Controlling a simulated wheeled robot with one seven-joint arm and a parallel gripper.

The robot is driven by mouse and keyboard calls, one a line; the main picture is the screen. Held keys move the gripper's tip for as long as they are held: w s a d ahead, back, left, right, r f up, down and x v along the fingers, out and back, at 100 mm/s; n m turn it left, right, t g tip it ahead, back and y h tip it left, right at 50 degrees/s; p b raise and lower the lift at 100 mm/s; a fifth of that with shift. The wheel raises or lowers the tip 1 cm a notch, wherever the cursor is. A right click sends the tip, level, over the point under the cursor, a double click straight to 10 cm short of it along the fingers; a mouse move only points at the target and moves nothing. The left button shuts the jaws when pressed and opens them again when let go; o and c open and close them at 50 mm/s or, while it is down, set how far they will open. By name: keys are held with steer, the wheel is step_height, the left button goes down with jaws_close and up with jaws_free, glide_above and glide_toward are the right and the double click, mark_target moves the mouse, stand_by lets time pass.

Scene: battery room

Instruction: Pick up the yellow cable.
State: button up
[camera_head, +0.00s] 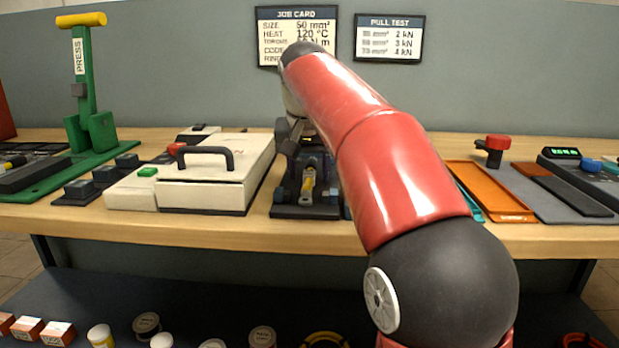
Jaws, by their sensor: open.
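A short yellow piece (308,184), which looks like a length of cable, shows in a dark block-like fixture at the front of the bench. A yellow ring-like coil (325,340) is partly visible on the lower shelf, cut off by the bottom edge. I cannot tell for sure which of them is the yellow cable. My gripper (308,160) points down at the dark fixture, just behind and above the short yellow piece. It is open, but its fingers are hard to tell from the dark parts around them. I cannot tell whether it touches the piece.
A white box with a black handle (218,185) stands close left of the fixture. A green press (92,120) with a yellow handle is farther left. An orange tray (488,190) lies right of my arm. Tubs and small boxes (58,333) stand on the lower shelf.

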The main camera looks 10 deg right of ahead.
jaws_close()
steer(key=shift+r, duration=0.1)
